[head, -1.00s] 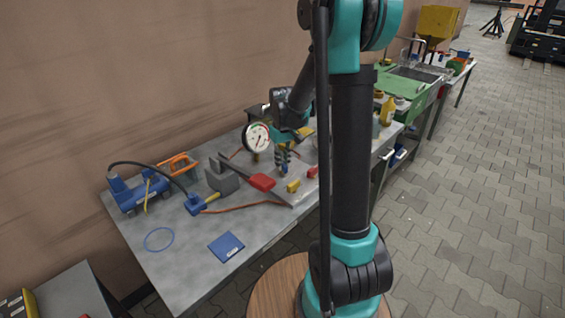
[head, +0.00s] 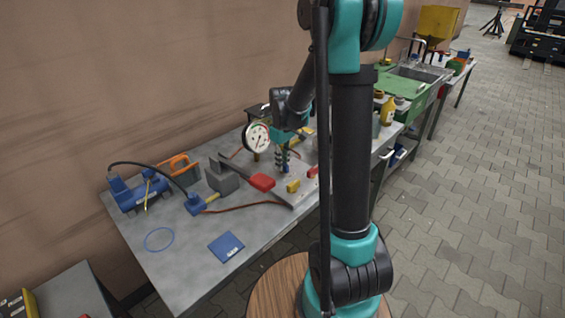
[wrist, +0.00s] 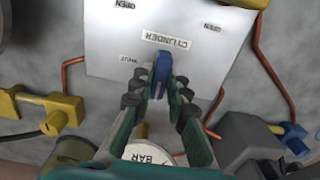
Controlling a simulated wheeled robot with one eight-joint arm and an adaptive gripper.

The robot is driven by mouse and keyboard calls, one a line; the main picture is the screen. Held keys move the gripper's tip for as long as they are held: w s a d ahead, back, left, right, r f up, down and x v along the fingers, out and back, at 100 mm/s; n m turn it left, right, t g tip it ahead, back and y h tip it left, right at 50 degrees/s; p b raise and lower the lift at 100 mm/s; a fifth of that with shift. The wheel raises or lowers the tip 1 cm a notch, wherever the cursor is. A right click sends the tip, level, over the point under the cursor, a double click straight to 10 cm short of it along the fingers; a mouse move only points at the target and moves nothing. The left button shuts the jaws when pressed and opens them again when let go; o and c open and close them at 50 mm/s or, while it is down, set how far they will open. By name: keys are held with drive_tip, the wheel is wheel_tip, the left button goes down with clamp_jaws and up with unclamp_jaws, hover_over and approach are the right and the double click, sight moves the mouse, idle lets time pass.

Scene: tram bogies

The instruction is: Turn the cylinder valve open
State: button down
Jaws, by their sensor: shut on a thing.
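The cylinder valve's blue handle (wrist: 161,72) stands on a pale plate (wrist: 110,45), just below the label "CYLINDER" (wrist: 166,40) in the wrist view. My gripper (wrist: 160,92) is shut on this handle, with a black-padded finger on each side. The handle lies nearly in line with the fingers, and its lower part is hidden between them. In the head view my gripper (head: 283,160) points down over the bench, and the handle cannot be made out there. Two "OPEN" labels show on the plate's far part.
A round pressure gauge (head: 257,138) stands close left of my gripper. Red (head: 262,182) and yellow (head: 293,186) handles are nearby on the bench (head: 180,268). Copper pipes (wrist: 273,75) and yellow fittings (wrist: 62,112) flank the plate. A blue pad (head: 226,246) lies at the front.

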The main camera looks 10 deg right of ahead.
drive_tip(key=c, duration=1.5)
unclamp_jaws()
wheel_tip(320, 180, up, 12)
drive_tip(key=s+d+f+m+t, duration=0.1)
drive_tip(key=s+f+m, duration=0.1)
drive_tip(key=s+f, duration=0.2)
drive_tip(key=s+d+f+m+t, duration=0.1)
drive_tip(key=s+f+m, duration=0.2)
drive_tip(key=s, duration=0.7)
drive_tip(key=s+d+f+m+t, duration=0.2)
drive_tip(key=s+f, duration=0.3)
drive_tip(key=s, duration=0.3)
drive_tip(key=shift+d+f, duration=0.1)
drive_tip(key=shift+f, duration=0.15)
